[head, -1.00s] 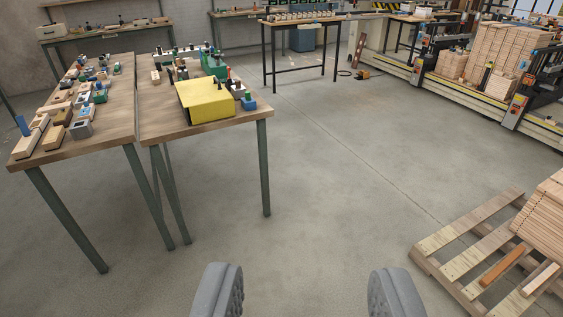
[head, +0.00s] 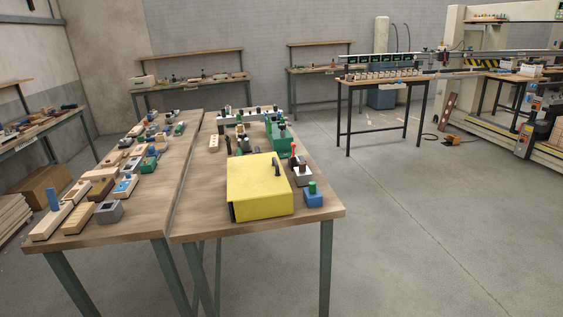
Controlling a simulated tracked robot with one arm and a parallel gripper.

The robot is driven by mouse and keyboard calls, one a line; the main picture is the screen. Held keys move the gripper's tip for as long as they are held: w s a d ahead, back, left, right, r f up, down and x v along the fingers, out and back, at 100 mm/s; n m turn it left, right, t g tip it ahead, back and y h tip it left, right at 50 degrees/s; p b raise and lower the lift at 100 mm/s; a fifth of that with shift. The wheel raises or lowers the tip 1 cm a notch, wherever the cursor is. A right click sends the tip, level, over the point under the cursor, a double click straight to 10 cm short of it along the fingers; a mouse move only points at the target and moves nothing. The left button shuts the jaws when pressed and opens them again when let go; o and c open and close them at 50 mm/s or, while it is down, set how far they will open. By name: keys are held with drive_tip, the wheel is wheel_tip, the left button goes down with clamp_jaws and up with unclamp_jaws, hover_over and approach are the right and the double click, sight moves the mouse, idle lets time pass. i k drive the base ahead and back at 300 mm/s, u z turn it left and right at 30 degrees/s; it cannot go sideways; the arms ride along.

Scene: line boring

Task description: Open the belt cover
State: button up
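A yellow box-shaped cover (head: 256,188) with a dark handle on its top right sits near the front of the right-hand wooden table. I take it to be the belt cover. It looks closed, and what is under it is hidden. My gripper is outside the current view.
Green (head: 279,134) and blue (head: 313,195) blocks stand close behind and right of the cover. The left wooden table (head: 150,205) holds several wooden and metal parts. Open floor (head: 430,235) lies to the right. A black-legged table (head: 385,83) stands further back.

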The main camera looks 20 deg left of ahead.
sight(259, 188)
drive_tip(key=u, duration=0.2)
drive_tip(key=i, duration=1.35)
drive_tip(key=u, duration=0.7)
drive_tip(key=i, duration=1.7)
drive_tip(key=u, duration=0.4)
